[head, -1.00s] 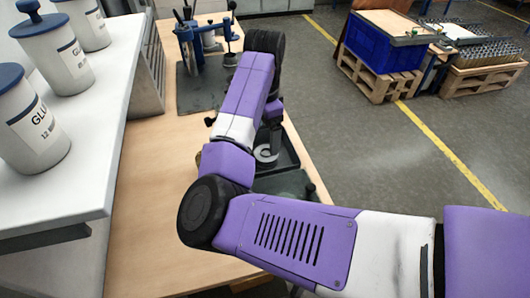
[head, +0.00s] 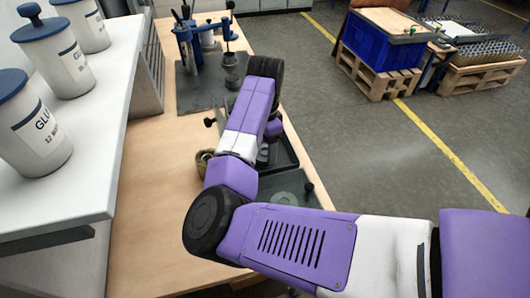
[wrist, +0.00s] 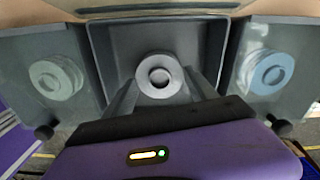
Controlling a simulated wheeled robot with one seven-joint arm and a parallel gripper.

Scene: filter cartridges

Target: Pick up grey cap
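The grey cap (wrist: 159,76) is a pale round ring-shaped piece. In the wrist view it lies in the dark middle tray (wrist: 112,50), straight ahead of my gripper. My gripper (wrist: 160,88) is open, with one finger to the left and one to the right of the cap in the picture. I cannot tell how far the fingertips are from it. In the head view my arm hides the cap and most of my gripper.
In the wrist view a greenish cap (wrist: 56,78) lies on the left pad and a blue cap (wrist: 268,72) on the right pad. Dark knobs stand by the pads. In the head view a brown round container (head: 203,160) and a blue press (head: 190,48) stand on the wooden bench (head: 150,190).

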